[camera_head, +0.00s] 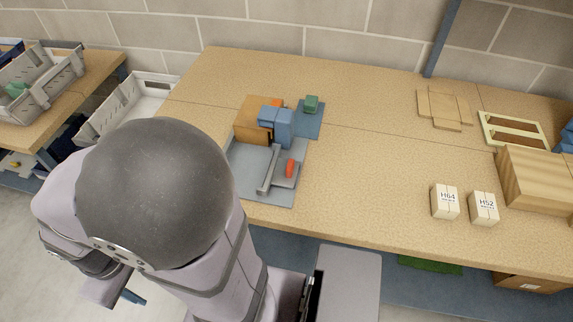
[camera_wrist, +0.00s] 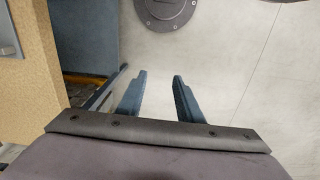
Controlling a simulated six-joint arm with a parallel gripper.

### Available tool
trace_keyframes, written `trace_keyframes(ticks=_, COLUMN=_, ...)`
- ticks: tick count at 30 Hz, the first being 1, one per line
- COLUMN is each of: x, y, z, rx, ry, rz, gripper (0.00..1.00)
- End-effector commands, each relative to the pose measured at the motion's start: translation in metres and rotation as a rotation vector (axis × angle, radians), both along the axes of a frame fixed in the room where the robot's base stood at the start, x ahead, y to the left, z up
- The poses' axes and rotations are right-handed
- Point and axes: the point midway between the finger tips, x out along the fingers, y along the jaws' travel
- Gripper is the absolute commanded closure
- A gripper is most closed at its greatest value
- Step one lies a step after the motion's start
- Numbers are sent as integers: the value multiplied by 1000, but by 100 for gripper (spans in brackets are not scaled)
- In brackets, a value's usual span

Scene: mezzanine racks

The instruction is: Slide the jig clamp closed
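The jig (camera_head: 252,190) is a grey plate on the wooden table, left of the middle in the head view. On it stand an orange-brown block (camera_head: 250,118), blue blocks (camera_head: 284,124), a raised grey bar (camera_head: 268,170) and a red-orange handle (camera_head: 290,168) on a small grey base. Which part slides as the clamp is not clear. My gripper shows in the wrist view (camera_wrist: 160,76) with its two blue fingers apart and nothing between them. It points down at the floor, off the table's edge and away from the jig. My arm hides part of the table's front left.
A green cube (camera_head: 312,103) sits on a blue mat (camera_head: 311,122) beside the jig. Two white boxes, H64 (camera_head: 445,201) and H52 (camera_head: 484,208), stand right, near a wooden box (camera_head: 536,181). The middle of the table is clear. A round plate (camera_wrist: 166,10) lies on the floor.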

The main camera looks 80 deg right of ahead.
Motion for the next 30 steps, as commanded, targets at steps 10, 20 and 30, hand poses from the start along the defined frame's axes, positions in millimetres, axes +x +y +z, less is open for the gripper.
trace_keyframes(ticks=10, x=-30, y=-76, z=-4, rx=16, ry=70, rz=-379, gripper=67)
trace_keyframes(ticks=20, x=-86, y=-159, z=-12, rx=72, ry=144, rz=-855, gripper=67)
trace_keyframes(ticks=30, x=-160, y=-256, z=-14, rx=106, ry=127, rz=-1307, gripper=67)
